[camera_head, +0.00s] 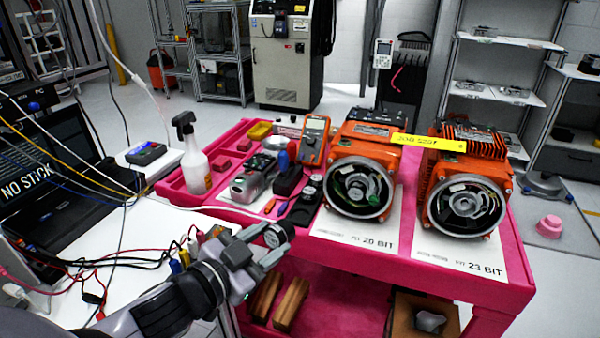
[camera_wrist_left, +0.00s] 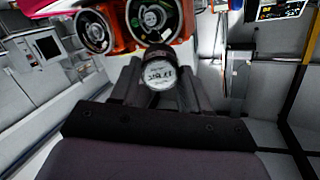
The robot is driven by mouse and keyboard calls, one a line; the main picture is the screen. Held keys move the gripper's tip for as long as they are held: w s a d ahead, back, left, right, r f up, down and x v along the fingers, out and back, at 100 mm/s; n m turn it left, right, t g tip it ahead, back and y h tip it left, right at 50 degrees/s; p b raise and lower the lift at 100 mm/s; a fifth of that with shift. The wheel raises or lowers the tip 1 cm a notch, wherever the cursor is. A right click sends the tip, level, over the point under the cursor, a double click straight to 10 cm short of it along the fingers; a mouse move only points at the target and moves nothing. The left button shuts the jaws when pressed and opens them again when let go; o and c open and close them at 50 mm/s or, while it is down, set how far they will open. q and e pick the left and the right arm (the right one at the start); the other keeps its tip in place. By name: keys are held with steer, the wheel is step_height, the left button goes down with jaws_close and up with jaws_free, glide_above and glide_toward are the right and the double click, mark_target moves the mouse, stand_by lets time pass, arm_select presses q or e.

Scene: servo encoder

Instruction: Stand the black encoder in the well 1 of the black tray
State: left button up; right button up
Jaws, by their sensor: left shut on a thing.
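My left gripper (camera_head: 273,247) reaches in from the lower left and is shut on the black encoder (camera_head: 277,233), a short dark cylinder with a pale round face. It is held in the air in front of the pink cart's near edge. In the left wrist view the encoder (camera_wrist_left: 158,72) sits between the two fingers, its white printed face toward the camera. My right gripper is not in view.
Two orange motors (camera_head: 360,180) (camera_head: 462,198) with open round fronts stand on paper sheets marked 20 BIT and 23 BIT. A spray bottle (camera_head: 193,155), a multimeter (camera_head: 314,140) and small tools crowd the cart (camera_head: 400,270). Cables and a laptop (camera_head: 50,200) fill the left bench.

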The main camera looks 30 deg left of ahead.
arm_select(q)
steer(key=shift+s+a+r+m+g+h, duration=0.1)
steer(key=shift+a+r+m+g+h, duration=0.3)
steer(key=shift+m+h, duration=0.2)
steer(key=shift+a+r+m+g+h, duration=0.25)
steer(key=shift+r+m+g+h, duration=0.25)
steer(key=shift+h, duration=0.2)
steer(key=shift+s+a+r+m+g+h, duration=0.1)
steer(key=shift+a+r+m+g+h, duration=0.05)
steer(key=shift+r+m+g+h, duration=0.3)
steer(key=shift+s+a+r+m+g+h, duration=0.1)
steer(key=shift+a+r+m+g+h, duration=0.1)
steer(key=shift+m+g+h, duration=0.35)
steer(key=shift+d+r+g, duration=0.1)
steer(key=shift+d+g, duration=0.05)
steer(key=shift+g, duration=0.15)
steer(key=shift+r+m+h, duration=0.2)
steer(key=shift+m+h, duration=0.1)
steer(key=shift+m, duration=0.1)
steer(key=shift+g, duration=0.3)
steer(key=shift+s+a+r+m+g+h, duration=0.15)
steer(key=shift+r+m+g+h, duration=0.15)
steer(key=shift+m+g, duration=0.45)
steer(key=shift+s+r+m+g+h, duration=0.1)
steer(key=shift+r+m+g+h, duration=0.2)
steer(key=shift+m+g, duration=0.4)
steer(key=shift+s+a+r+m+g+h, duration=0.1)
steer(key=shift+s+r+m+g+h, duration=0.15)
steer(key=shift+m+g, duration=0.45)
